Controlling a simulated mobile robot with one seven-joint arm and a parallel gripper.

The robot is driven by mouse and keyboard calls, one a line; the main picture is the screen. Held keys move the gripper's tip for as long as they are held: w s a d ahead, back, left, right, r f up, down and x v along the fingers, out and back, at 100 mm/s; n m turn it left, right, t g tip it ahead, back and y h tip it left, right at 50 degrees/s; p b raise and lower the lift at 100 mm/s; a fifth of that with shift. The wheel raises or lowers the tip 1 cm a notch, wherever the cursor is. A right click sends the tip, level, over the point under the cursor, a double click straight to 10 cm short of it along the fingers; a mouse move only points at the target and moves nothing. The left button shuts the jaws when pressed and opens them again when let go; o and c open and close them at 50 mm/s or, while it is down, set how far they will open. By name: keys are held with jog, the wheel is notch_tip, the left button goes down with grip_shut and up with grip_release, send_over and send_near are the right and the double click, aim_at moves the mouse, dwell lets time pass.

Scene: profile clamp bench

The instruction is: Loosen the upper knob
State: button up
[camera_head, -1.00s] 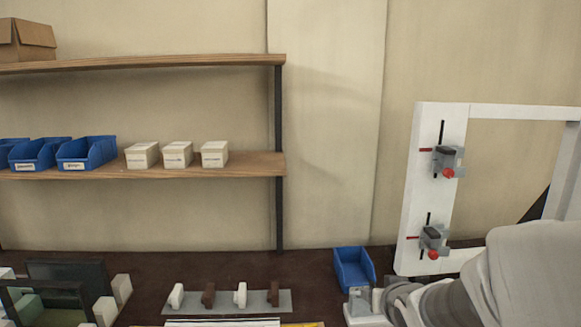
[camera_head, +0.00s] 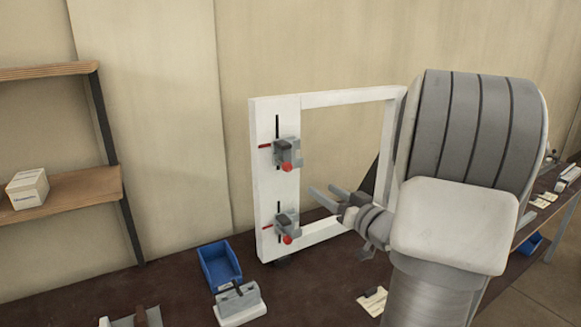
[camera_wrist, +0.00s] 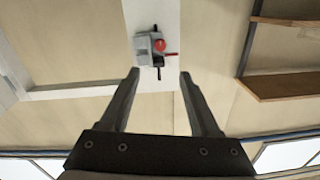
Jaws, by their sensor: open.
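A white frame (camera_head: 262,185) stands on the bench with two grey clamps on its left post. The upper knob (camera_head: 287,167) is red, on the upper clamp (camera_head: 287,152); the lower knob (camera_head: 287,239) is also red, on the lower clamp (camera_head: 284,222). My gripper (camera_head: 321,189) is open and empty, right of the post, at a height between the clamps and apart from both. In the wrist view, my open fingers (camera_wrist: 161,90) point toward one clamp with a red knob (camera_wrist: 159,45), apparently the upper one, seen upside down. The knob lies beyond the fingertips.
A blue bin (camera_head: 219,265) and a grey-white fixture (camera_head: 240,303) stand on the dark bench (camera_head: 180,290) below the post. A wooden shelf (camera_head: 70,190) with a white box (camera_head: 27,188) is at the left. The space before the frame opening is clear apart from my arm.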

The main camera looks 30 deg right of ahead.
aim_at(289, 168)
jog(key=w+p, duration=0.2)
jog(key=w, duration=1.3)
jog(key=shift+d, duration=0.15)
jog(key=shift+c, duration=0.3)
grip_shut()
